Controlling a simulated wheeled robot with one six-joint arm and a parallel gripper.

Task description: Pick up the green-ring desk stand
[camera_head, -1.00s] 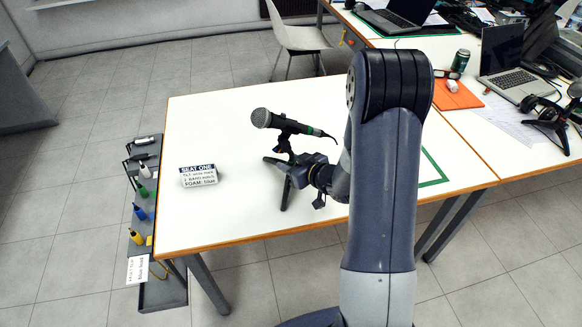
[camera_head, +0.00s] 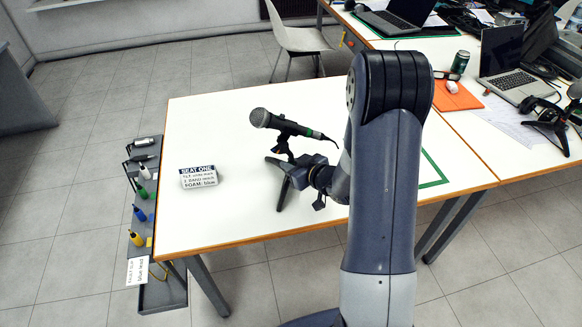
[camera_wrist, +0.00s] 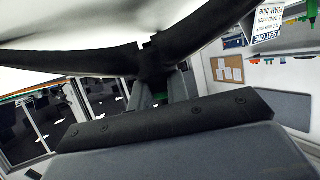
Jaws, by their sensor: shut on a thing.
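The desk stand (camera_head: 284,187) is a black tripod holding a microphone (camera_head: 262,118) with a grey mesh head and a green ring near its cable end. My gripper (camera_head: 296,170) is at the tripod's upper part, on the right side of the stand, and is shut on it. In the wrist view the stand's dark legs (camera_wrist: 85,62) spread across the picture close in front of the jaws (camera_wrist: 165,88). The exact grip contact is dark and partly hidden. I cannot tell whether the feet touch the table.
The white table (camera_head: 220,130) holds a "SEAT ONE" card (camera_head: 198,176) to the left. A green outline (camera_head: 433,168) lies right of my arm. A grey rack (camera_head: 160,290) with several small bottles stands at the table's left edge. A second desk (camera_head: 470,120) carries laptops and a can.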

